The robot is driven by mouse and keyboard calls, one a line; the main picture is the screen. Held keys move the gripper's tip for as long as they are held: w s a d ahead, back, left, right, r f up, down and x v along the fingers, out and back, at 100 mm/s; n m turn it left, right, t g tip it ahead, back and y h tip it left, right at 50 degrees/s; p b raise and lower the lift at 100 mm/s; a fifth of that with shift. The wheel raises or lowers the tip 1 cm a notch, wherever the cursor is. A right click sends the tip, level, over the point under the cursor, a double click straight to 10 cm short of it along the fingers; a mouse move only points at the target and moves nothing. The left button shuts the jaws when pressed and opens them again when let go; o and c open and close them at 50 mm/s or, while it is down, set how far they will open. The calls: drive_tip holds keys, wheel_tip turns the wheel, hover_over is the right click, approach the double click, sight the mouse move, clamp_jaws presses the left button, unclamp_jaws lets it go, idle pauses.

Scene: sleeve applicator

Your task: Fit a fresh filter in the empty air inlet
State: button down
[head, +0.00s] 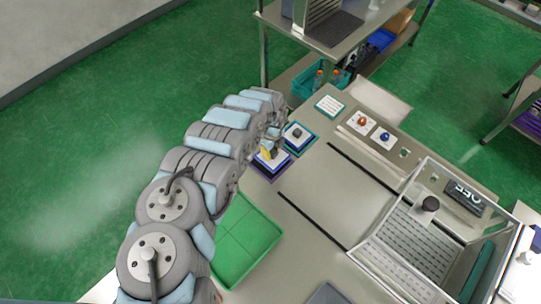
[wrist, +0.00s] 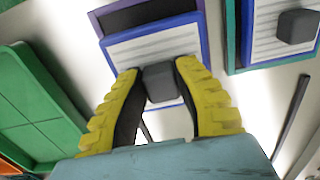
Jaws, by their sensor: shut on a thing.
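My gripper (wrist: 160,90) has yellow ridged fingers and is shut on the dark grey knob of a filter. This filter (wrist: 125,52) is a white lined panel with a blue edge. It overlaps a purple-framed inlet (wrist: 97,22), whose dark inside shows along its upper side. I cannot tell whether the filter touches the frame. In the head view my gripper (head: 268,153) is over the purple frame (head: 257,168), partly hidden by my arm. A second filter (wrist: 270,35) with a dark knob sits in a teal frame (wrist: 233,40), right of the held one.
A green tray (head: 245,240) lies at the table's left side. A clear-walled box (head: 425,235) with a knob and an OFF sign (head: 465,196) stands at the right. Small cards with coloured knobs (head: 361,120) line the far edge. The middle of the table is clear.

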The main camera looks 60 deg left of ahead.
drive_tip(key=shift+s+f, duration=0.25)
drive_tip(key=shift+f, duration=0.05)
drive_tip(key=shift+w+f, duration=0.15)
drive_tip(key=shift+f, duration=0.8)
drive_tip(key=shift+a+f, duration=0.1)
drive_tip(key=shift+f, duration=0.35)
drive_tip(key=shift+f, duration=0.1)
drive_tip(key=shift+f+b, duration=0.1)
drive_tip(key=shift+b, duration=0.2)
drive_tip(key=c, duration=0.9)
unclamp_jaws()
drive_tip(key=shift+r+p, duration=0.55)
drive_tip(key=shift+r, duration=5.65)
